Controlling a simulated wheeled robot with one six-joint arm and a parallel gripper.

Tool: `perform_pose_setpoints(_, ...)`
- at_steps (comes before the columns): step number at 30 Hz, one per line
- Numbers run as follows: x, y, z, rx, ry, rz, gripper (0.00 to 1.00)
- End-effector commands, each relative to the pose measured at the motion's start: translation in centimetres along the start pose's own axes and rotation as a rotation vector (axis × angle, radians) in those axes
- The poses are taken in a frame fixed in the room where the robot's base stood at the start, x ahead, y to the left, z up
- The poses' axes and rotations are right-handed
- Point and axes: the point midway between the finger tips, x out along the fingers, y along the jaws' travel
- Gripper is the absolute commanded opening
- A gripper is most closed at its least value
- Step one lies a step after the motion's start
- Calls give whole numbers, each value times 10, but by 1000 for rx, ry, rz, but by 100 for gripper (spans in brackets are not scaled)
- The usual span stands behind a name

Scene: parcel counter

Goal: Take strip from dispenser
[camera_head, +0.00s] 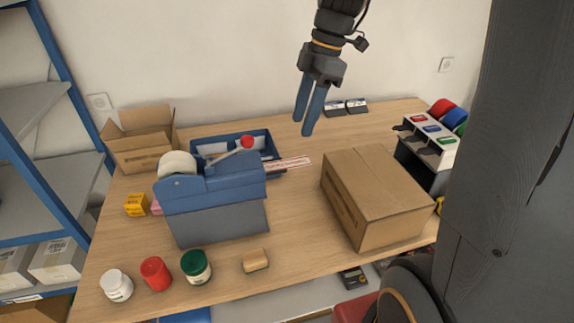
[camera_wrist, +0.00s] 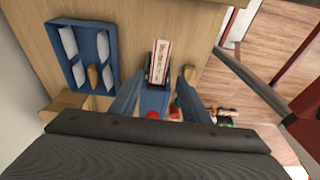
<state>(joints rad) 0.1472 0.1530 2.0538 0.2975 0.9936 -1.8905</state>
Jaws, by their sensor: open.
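The dispenser (camera_head: 212,205) is a blue and grey box with a white roll and a red-knobbed lever, standing on the left half of the counter. A white strip with red print (camera_head: 288,163) sticks out of its right side. The strip also shows in the wrist view (camera_wrist: 159,60), with part of the blue dispenser (camera_wrist: 155,101) below it. My gripper (camera_head: 301,127) is open and empty, with two blue fingers pointing down above the counter. In the wrist view, the strip lies between the lines of the fingers (camera_wrist: 160,73), not visibly touching either. The exact height gap is unclear.
A closed cardboard box (camera_head: 375,197) stands right of the strip. A blue tray (camera_head: 265,137) lies behind the dispenser. An open carton (camera_head: 140,140) is at the back left. Several jars (camera_head: 155,272) line the front left. A grey rack (camera_head: 428,150) stands at the right.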

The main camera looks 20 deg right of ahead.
Motion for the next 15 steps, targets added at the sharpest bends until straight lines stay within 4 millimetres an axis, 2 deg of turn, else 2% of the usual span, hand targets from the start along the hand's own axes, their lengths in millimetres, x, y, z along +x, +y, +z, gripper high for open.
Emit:
perform_pose_setpoints(1,8,0,2,0,0,-1,42)
perform_pose_setpoints(15,59,0,12,2,-1,-1,42)
